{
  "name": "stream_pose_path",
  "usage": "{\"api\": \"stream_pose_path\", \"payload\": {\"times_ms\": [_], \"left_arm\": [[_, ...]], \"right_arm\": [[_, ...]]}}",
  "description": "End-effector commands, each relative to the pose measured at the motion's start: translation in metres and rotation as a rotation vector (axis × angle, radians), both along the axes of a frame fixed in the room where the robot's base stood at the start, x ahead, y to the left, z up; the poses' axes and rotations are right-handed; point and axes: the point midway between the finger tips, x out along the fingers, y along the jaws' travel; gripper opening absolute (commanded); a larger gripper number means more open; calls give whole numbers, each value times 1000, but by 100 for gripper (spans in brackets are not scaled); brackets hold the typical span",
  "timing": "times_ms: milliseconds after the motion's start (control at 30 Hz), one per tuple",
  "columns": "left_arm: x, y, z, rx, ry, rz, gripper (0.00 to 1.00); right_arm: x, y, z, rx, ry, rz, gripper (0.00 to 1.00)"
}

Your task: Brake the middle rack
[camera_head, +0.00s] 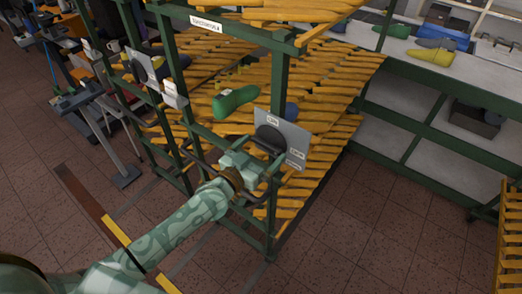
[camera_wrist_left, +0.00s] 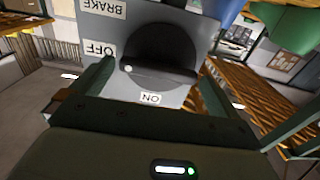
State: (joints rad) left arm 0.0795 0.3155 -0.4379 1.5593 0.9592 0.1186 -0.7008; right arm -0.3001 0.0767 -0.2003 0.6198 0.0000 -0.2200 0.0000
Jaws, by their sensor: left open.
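A grey brake panel (camera_head: 297,139) is fixed to the near post of a green rack with yellow slats (camera_head: 322,105). In the head view it carries a dark round knob (camera_head: 270,136) and white labels. In the left wrist view the panel (camera_wrist_left: 120,82) reads BRAKE, OFF and ON upside down. A white dot on the knob (camera_wrist_left: 160,50) is at its left end, on the side of the OFF label. My left gripper (camera_head: 262,160) is open at the panel, its fingers (camera_wrist_left: 155,68) on either side of the knob. Whether they touch it is unclear. My right gripper is out of view.
A green shoe last (camera_head: 235,101) lies on the rack above the panel. Another grey panel (camera_head: 140,66) is farther left. A bench with several lasts (camera_head: 430,56) stands at the right. The tiled floor (camera_head: 370,235) in front is clear.

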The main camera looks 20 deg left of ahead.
Motion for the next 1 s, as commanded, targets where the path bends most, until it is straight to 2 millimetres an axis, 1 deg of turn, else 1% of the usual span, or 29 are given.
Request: {"api": "stream_pose_path", "payload": {"times_ms": [100, 300, 333, 433, 467, 767, 1000], "left_arm": [[4, -2, 0, -1, 1, 0, 100], [4, -2, 0, -1, 1, 0, 100], [4, -2, 0, -1, 1, 0, 97], [4, -2, 0, -1, 1, 0, 69], [4, -2, 0, -1, 1, 0, 68], [4, -1, 0, -22, 9, 0, 68], [4, -2, 1, -130, 47, 0, 68]], "right_arm": [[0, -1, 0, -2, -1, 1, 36], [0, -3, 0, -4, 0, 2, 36], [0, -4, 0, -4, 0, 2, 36], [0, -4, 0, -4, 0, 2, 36], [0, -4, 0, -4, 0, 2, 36], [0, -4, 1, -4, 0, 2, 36], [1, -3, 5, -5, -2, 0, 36]]}}
